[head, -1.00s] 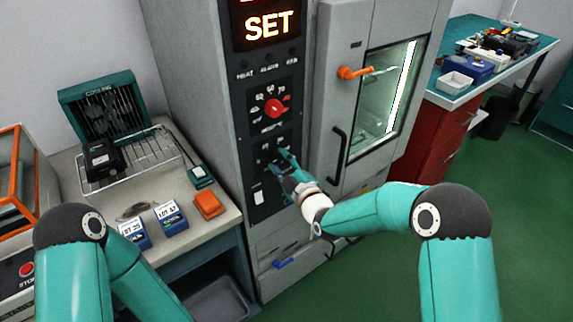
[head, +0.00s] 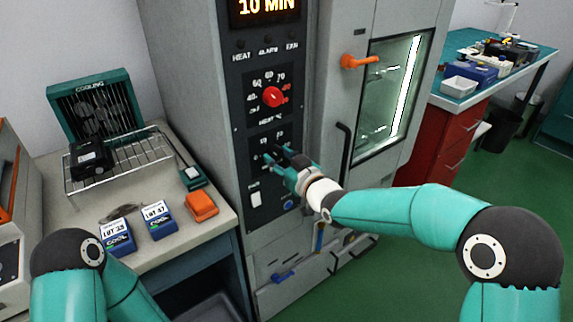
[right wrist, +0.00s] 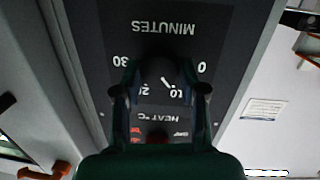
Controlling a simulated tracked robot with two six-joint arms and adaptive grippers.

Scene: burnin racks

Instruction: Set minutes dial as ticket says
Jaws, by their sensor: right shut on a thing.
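My right gripper (head: 275,160) is at the lower dial on the dark control panel of the grey oven. In the right wrist view its fingers (right wrist: 160,92) are shut on either side of the black minutes dial (right wrist: 157,70), under the upside-down word MINUTES. The dial's white pointer line points at the 10 mark. In the head view the gripper mostly hides this dial. The display (head: 267,7) at the top reads 10 MIN in orange. No ticket can be made out clearly. My left arm shows at the lower left, but its gripper is out of view.
The red heat knob (head: 273,97) sits above the gripper. The oven door's orange handle (head: 359,62) and black handle (head: 338,152) are to the right. On the left bench are a wire rack (head: 150,150), two lot-marked boxes and an orange block (head: 201,207).

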